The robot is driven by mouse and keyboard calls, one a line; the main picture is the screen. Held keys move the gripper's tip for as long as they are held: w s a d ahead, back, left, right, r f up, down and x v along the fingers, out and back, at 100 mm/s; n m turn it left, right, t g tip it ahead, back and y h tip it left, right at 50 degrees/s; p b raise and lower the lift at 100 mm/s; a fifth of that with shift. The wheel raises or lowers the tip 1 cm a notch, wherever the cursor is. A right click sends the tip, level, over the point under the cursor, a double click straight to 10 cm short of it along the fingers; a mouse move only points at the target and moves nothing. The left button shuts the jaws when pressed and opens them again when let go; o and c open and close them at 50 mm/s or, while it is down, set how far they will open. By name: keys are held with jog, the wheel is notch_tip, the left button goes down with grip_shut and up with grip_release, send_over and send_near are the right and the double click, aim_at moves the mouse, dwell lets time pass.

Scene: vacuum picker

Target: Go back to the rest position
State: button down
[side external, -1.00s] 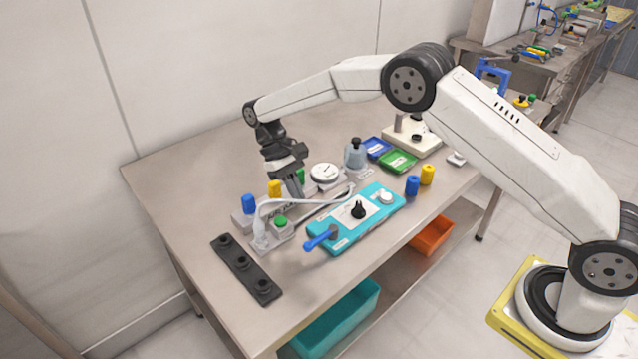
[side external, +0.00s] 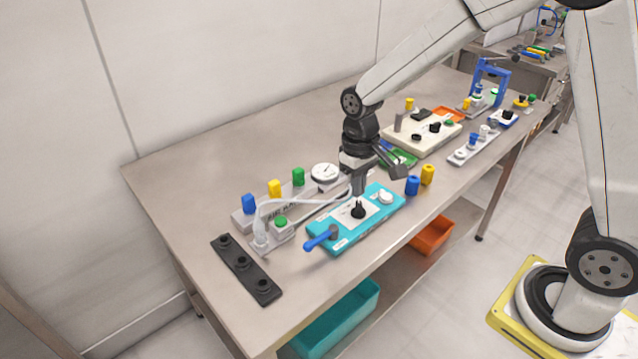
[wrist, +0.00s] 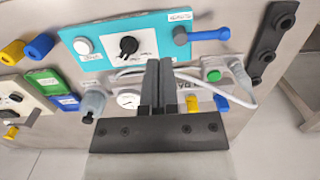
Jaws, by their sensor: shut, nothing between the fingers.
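My gripper (side external: 357,192) is shut and empty, with its fingers pointing down above the turquoise panel (side external: 325,241) near its black knob (side external: 358,210). In the wrist view the two dark fingers (wrist: 158,64) lie together, just beside the panel's edge in the picture, with nothing between them. The panel has a blue lever (side external: 321,239) at its left end and a white button (side external: 385,197). A clear hose (side external: 290,201) curves beside it to a white base with a green button (side external: 281,221). My gripper hides part of the hose's right end.
Blue (side external: 249,204), yellow (side external: 275,188) and green (side external: 298,176) caps stand behind the hose, beside a round gauge (side external: 325,173). A black strip (side external: 252,278) lies at the left. Blue and yellow cylinders (side external: 427,174) stand right of the panel. The table's back left is clear.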

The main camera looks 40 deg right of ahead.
jog(key=s+d+t, duration=0.3)
jog(key=s, duration=0.7)
jog(key=shift+s, duration=0.3)
